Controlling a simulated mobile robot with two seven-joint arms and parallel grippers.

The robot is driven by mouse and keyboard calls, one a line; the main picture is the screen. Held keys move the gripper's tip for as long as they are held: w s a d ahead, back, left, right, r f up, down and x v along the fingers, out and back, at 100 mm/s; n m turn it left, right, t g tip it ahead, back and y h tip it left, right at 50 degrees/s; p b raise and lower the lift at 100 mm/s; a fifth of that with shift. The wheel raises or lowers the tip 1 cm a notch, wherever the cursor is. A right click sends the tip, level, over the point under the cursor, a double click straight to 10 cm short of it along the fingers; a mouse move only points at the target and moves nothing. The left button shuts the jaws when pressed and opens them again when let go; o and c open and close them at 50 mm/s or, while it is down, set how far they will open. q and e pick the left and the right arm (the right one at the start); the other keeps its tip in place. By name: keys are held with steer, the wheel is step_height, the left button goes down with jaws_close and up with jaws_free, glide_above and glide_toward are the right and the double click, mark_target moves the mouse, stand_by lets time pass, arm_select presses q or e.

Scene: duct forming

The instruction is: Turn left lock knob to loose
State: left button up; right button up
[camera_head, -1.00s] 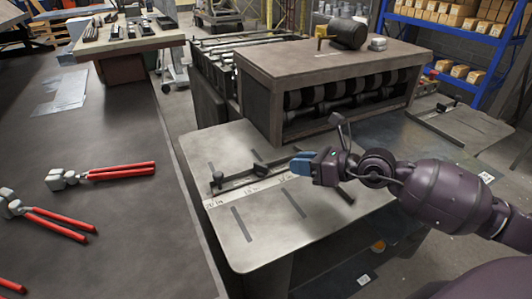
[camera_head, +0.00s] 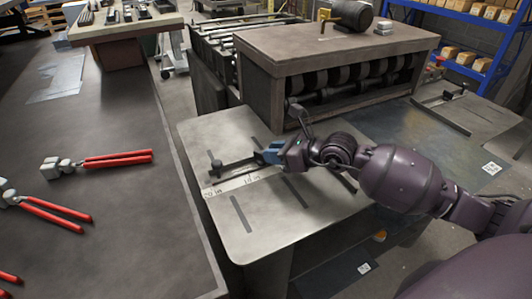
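The metal feed table (camera_head: 195,130) of the forming machine carries a dark guide bar (camera_head: 238,166) beside a printed scale (camera_head: 235,183). A small dark upright knob (camera_head: 215,163) stands at the bar's left end, with nothing of mine touching it. My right gripper (camera_head: 264,153) has blue fingertips and is at the bar's right part, to the right of that knob. The fingers cover that part of the bar, so contact and finger gap cannot be made out. My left gripper is out of view.
The forming machine (camera_head: 290,55) with dark rollers stands behind the feed table. A dark workbench (camera_head: 110,220) with red-handled tools (camera_head: 118,158) lies to the left, across a narrow gap. Another plate (camera_head: 475,115) with a bar is at right.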

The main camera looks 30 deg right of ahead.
mark_target(261, 158)
steer(key=shift+x, duration=1.25)
jaws_close()
steer(key=shift+d+f+n+g+y+b, duration=0.1)
steer(key=shift+f+n+g+y+b, duration=0.25)
steer(key=shift+b, duration=0.5)
steer(key=shift+r+n+y+b, duration=0.1)
steer(key=shift+n+y+b, duration=0.15)
steer(key=shift+n+b, duration=0.15)
steer(key=shift+r, duration=0.25)
jaws_free()
